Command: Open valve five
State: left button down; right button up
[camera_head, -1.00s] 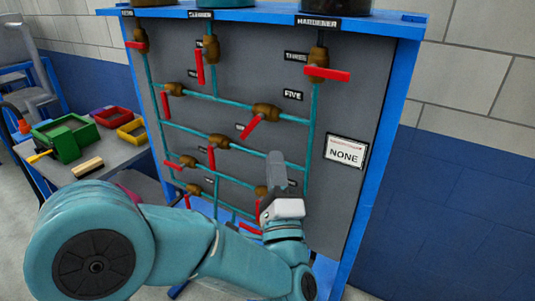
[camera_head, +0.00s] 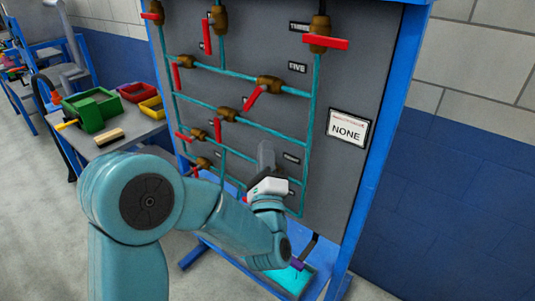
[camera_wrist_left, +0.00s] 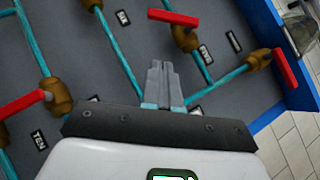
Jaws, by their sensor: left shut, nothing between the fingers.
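The label FIVE (camera_head: 297,67) is on the grey panel (camera_head: 355,70) in the head view. Just left of it is a brown valve (camera_head: 269,84) on a teal pipe, with a red handle (camera_head: 252,101) slanting down to the left, across the pipe's line. My left gripper (camera_head: 265,150) is shut and empty, in front of the panel, below this valve and apart from it. My right gripper is not in view.
A sign reading NONE (camera_head: 348,127) hangs at right. A blue frame (camera_head: 388,120) edges the panel. A side table (camera_head: 110,147) with coloured bins stands at left. A tray (camera_head: 290,281) lies below.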

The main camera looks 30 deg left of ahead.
aim_at(255, 98)
pick_arm(q)
jog(key=w+a+r+p, duration=0.3)
jog(key=w+a+r, duration=0.1)
jog(key=a, duration=0.2)
jog(key=shift+w+a+r, duration=0.15)
jog(key=shift+w+r, duration=0.05)
jog(key=shift+w, duration=0.2)
